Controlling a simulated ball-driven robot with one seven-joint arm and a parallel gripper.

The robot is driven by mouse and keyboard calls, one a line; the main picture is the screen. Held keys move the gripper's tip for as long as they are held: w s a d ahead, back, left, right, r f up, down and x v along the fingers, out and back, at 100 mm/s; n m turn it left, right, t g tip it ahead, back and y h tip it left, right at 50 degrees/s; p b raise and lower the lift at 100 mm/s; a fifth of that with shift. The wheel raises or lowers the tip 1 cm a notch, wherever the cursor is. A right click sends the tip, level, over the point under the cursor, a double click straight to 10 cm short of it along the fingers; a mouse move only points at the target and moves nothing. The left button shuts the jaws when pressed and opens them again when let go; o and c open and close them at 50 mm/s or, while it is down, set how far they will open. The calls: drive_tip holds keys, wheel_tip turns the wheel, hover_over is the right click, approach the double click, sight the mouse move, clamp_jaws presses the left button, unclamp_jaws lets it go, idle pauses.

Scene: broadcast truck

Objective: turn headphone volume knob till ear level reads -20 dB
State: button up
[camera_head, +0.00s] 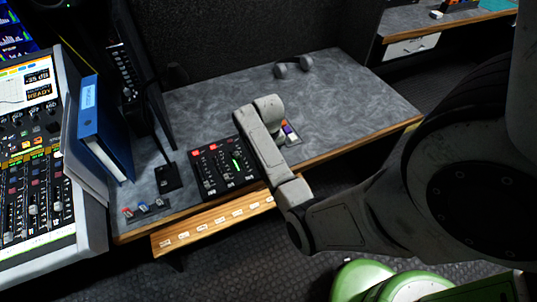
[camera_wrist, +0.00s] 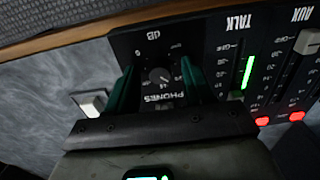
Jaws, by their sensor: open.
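The dark round headphone knob (camera_wrist: 160,76) sits on the black panel above the word PHONES, inside a ring of scale marks. My gripper (camera_wrist: 157,70) is open, with one green finger on each side of the knob in the wrist view. I cannot tell whether the fingers touch it. In the head view the panel (camera_head: 213,180) lies on the desk, and my arm hides the knob and my fingertips. A readout (camera_head: 38,76) on the console at the far left seems to show -35 dB, with READY below it.
The TALK fader strip (camera_wrist: 245,73) and AUX fader (camera_wrist: 307,42) are right of the knob in the wrist view. A white switch (camera_wrist: 92,103) is left. A blue binder (camera_head: 101,130) stands by the console. The grey desk top (camera_head: 335,100) is mostly clear at right.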

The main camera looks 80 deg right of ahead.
clamp_jaws()
idle(0.4)
drive_tip(key=shift+r+m+p, duration=0.1)
drive_tip(key=shift+m+p, duration=0.2)
drive_tip(key=m+p, duration=0.2)
drive_tip(key=shift+r+m, duration=0.1)
drive_tip(key=shift+m, duration=0.2)
drive_tip(key=m+p, duration=0.2)
drive_tip(key=m, duration=0.3)
drive_tip(key=shift+p, duration=0.3)
drive_tip(key=m+p, duration=0.1)
drive_tip(key=m, duration=0.4)
drive_tip(key=m+p, duration=0.1)
drive_tip(key=m, duration=0.3)
drive_tip(key=shift+d+m, duration=0.1)
drive_tip(key=shift+m, duration=0.3)
